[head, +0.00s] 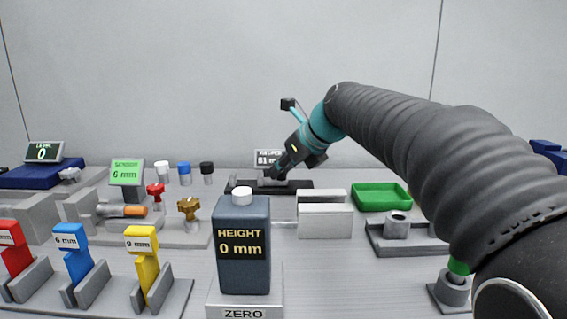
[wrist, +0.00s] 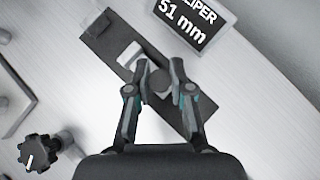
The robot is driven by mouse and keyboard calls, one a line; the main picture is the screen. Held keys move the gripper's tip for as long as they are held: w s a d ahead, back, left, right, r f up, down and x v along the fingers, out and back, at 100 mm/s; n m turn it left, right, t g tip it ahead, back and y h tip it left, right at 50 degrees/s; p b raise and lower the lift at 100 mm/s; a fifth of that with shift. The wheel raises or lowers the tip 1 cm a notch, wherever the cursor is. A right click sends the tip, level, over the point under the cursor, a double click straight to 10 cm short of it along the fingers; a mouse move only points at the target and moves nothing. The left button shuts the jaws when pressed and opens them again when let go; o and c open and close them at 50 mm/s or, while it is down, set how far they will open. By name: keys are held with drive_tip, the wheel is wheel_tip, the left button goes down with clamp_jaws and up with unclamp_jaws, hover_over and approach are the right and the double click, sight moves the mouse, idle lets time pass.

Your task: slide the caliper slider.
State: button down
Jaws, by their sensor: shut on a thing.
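The caliper has a long dark base (wrist: 102,42) that runs diagonally across the wrist view. In the head view its base (head: 300,187) lies at the back, partly hidden by my gripper. The dark slider knob (wrist: 158,84) sits on the base, next to a small pale block (wrist: 130,57). My gripper (wrist: 159,72) is shut on the slider knob, one finger on each side. In the head view my gripper (head: 277,170) is low over the caliper. The caliper display (wrist: 190,22) reads 51 mm in the wrist view; the same display (head: 268,157) is partly covered in the head view.
A dark box marked HEIGHT 0 mm (head: 243,246) stands in front. Pale blocks (head: 325,220) and a green tray (head: 381,197) are to the right of it. Colored valves (head: 189,207) stand left. A dark knob (wrist: 38,151) is at the wrist view's lower left.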

drive_tip(key=shift+d, duration=0.15)
drive_tip(key=c, duration=1)
unclamp_jaws()
drive_tip(key=shift+w+d, duration=0.15)
drive_tip(key=shift+a, duration=0.2)
drive_tip(key=shift+r, duration=0.1)
drive_tip(key=v, duration=1.2)
drive_tip(key=shift+d, duration=0.1)
